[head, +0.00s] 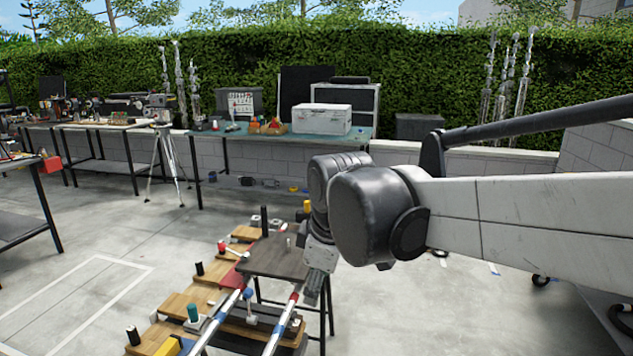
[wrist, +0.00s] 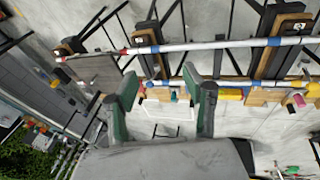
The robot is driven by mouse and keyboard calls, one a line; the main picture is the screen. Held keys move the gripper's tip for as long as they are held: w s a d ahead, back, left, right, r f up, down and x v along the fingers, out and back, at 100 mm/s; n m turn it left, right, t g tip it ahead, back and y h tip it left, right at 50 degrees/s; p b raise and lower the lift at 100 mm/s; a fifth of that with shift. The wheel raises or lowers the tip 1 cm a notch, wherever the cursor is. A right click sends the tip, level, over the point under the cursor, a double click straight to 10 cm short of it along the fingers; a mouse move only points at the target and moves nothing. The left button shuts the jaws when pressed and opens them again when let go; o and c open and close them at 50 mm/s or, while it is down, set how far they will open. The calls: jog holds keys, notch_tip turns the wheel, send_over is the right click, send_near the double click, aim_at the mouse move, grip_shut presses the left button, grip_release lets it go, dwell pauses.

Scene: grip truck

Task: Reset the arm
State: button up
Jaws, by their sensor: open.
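My gripper (head: 313,292) hangs at the end of my bent arm, pointing down beside the small dark table in the head view. In the wrist view its two green-sided fingers (wrist: 161,82) are spread apart, with nothing held between them. Two silver poles with coloured tape bands lie below: one (head: 283,325) ends close under the gripper in the head view, the other (head: 214,322) is to its left. The wrist view shows one long pole (wrist: 205,45) crossing beyond the fingertips. No contact with the gripper is clear.
A wooden rack (head: 178,304) with dark pegs stands around the poles. A small dark table (head: 275,257) is beside the gripper. A tripod (head: 165,160) and a workbench (head: 285,134) with a white case (head: 321,119) stand behind. Open concrete floor (head: 410,315) lies at right.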

jog(key=s+d+f+m+t, duration=0.1)
jog(key=s+d+f+m, duration=0.1)
jog(key=s+d+m, duration=0.5)
jog(key=s+d+f+m+t+h, duration=0.1)
jog(key=s+d+f+m+t, duration=0.1)
jog(key=s+d+m, duration=0.5)
jog(key=d+f, duration=0.1)
jog(key=d, duration=0.4)
jog(key=shift+s+d+m, duration=0.3)
jog(key=shift+s+d, duration=0.1)
